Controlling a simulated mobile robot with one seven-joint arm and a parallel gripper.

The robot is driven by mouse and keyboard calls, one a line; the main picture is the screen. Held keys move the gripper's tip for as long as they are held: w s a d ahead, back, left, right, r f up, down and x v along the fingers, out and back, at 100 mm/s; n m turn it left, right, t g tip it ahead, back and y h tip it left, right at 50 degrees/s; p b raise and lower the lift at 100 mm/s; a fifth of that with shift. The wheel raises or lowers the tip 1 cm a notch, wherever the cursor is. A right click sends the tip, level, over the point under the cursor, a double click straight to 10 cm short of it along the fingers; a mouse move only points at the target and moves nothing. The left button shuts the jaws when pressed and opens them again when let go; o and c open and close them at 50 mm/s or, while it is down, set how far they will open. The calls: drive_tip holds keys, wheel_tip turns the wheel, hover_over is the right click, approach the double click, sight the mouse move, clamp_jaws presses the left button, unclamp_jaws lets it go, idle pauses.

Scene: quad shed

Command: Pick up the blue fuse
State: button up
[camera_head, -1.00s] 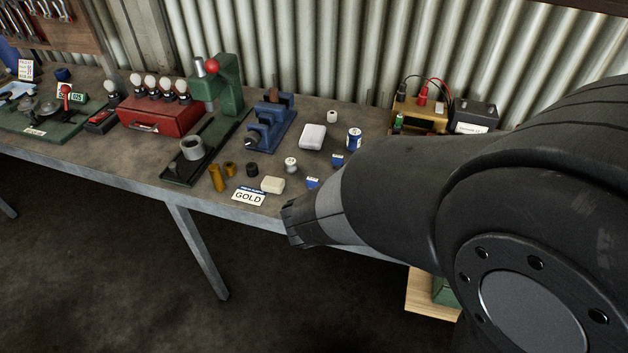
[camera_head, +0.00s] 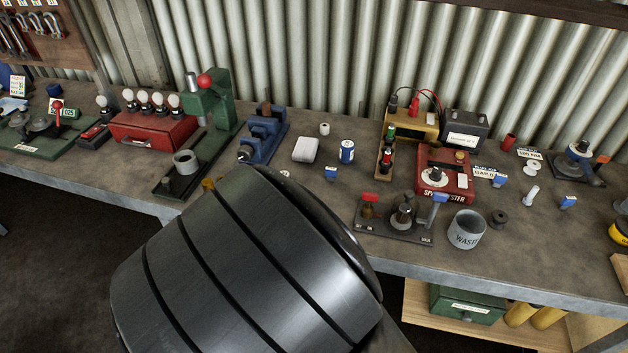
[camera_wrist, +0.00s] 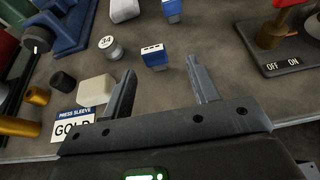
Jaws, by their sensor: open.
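A small blue fuse (camera_wrist: 154,58) with a pale, dark-marked face lies on the bench in the wrist view, just beyond and between my fingertips. My gripper (camera_wrist: 161,66) is open and empty, its two fingers pointing towards this fuse from either side.
A white round piece (camera_wrist: 110,48), a cream block (camera_wrist: 97,90) and a GOLD card (camera_wrist: 74,127) lie left of my fingers. An ON/OFF switch base (camera_wrist: 285,66) stands right. Farther right are a WASTE cup (camera_head: 466,230) and a red tester (camera_head: 443,175). Bare bench separates fuse and switch.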

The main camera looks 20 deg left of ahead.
drive_tip(key=w, duration=0.4)
drive_tip(key=shift+w+a+f, duration=0.2)
drive_tip(key=shift+a+f, duration=0.05)
drive_tip(key=shift+f, duration=0.1)
drive_tip(key=shift+w+f, duration=0.2)
drive_tip(key=shift+w, duration=0.25)
drive_tip(key=shift+c, duration=0.3)
drive_tip(key=c, duration=1)
drive_tip(key=shift+r, duration=0.75)
wheel_tip(320, 180, up, 3)
drive_tip(key=shift+f, duration=0.15)
drive_tip(key=d+r, duration=0.2)
drive_tip(key=d, duration=0.2)
drive_tip(key=d+r, duration=0.2)
drive_tip(key=d, duration=0.2)
drive_tip(key=d+r, duration=0.3)
drive_tip(key=shift+w+d, duration=0.25)
drive_tip(key=shift+d, duration=0.15)
